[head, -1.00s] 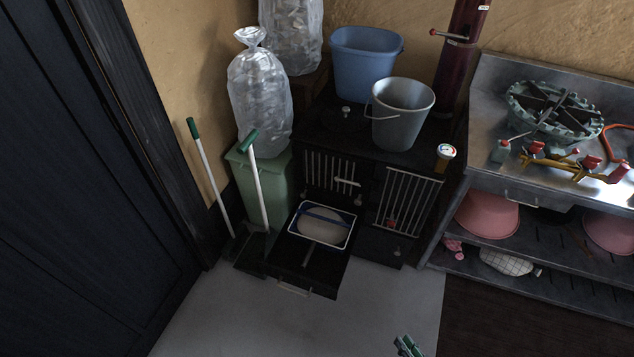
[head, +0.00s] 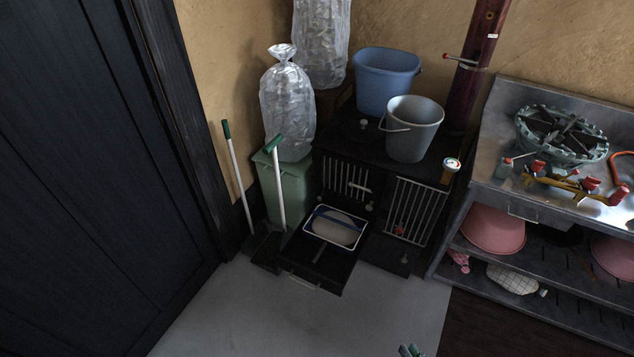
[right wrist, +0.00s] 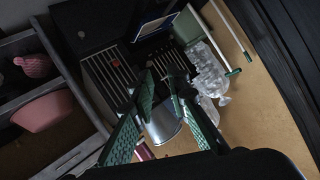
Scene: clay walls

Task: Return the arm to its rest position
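My right gripper (head: 411,350) shows only as small green fingertips at the bottom edge of the head view. In the right wrist view its two green-padded fingers (right wrist: 163,84) stand apart with nothing held between them. The grey metal bucket (right wrist: 163,122) shows behind the fingers in that view, and it is clear of them in depth as far as I can tell. My left gripper is not in view.
A black stove (head: 345,133) carries the metal bucket (head: 412,130) and a blue bin (head: 387,80). Its lower drawer (head: 317,266) is pulled out with a white-rimmed tray (head: 335,227) on it. A steel bench (head: 520,200) stands right. Grey floor (head: 300,325) in front is clear.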

